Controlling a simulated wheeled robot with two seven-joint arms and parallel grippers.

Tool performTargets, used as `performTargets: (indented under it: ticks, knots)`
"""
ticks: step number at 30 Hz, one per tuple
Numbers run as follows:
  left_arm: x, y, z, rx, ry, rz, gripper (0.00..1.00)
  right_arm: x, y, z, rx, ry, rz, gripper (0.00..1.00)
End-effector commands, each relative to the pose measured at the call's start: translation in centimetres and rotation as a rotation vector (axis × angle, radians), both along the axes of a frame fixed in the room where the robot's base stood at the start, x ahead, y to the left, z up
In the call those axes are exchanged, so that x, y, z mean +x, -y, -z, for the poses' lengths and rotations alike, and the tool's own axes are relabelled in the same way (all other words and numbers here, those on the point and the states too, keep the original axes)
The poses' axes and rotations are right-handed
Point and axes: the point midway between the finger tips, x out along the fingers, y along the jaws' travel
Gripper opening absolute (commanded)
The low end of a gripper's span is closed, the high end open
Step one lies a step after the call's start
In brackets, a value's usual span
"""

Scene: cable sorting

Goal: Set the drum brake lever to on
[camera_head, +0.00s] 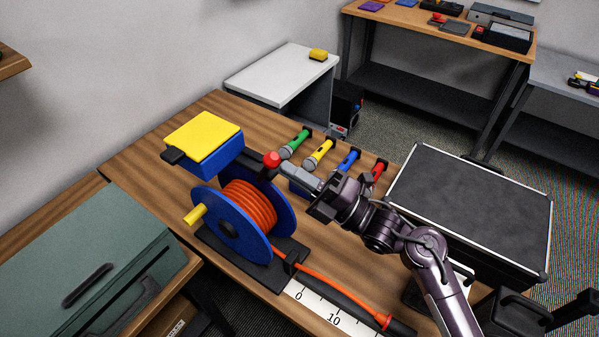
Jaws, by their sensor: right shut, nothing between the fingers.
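A cable drum (228,226) with blue flanges and orange cable stands on a black base on the wooden bench. A red ball knob (272,159), apparently on the drum's brake lever, shows just behind the drum's upper right. The lever's stem is mostly hidden, and I cannot read its on or off position. My right gripper (287,168) is shut and empty, reaching in from the right. Its fingertips are right beside the red knob; I cannot tell whether they touch it. My left gripper is not in view.
A blue box with a yellow lid (204,138) stands behind the drum. Several coloured microphones, including a green one (295,143), lie behind the gripper. A black case (475,205) is at the right, a teal box (85,265) at the left.

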Motion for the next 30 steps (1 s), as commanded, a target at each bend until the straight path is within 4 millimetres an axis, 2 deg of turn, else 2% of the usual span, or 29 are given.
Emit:
performTargets:
  ticks: [5,10,13,18,30]
  knots:
    - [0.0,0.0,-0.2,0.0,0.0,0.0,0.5,0.0,0.0,-0.2,-0.006,-0.003,0.0,0.0]
    - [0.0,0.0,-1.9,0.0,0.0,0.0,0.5,0.4,-0.6,-1.6,-0.09,-0.055,-0.003,0.0]
    - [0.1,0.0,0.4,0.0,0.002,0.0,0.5,1.0,-1.5,-1.3,-0.103,-0.066,-0.003,0.0]
    - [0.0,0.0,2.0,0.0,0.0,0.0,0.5,1.9,-2.7,-2.5,-0.102,-0.067,-0.002,0.0]
    - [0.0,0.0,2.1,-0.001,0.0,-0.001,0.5,2.3,-3.1,-3.2,-0.099,-0.073,0.001,0.0]
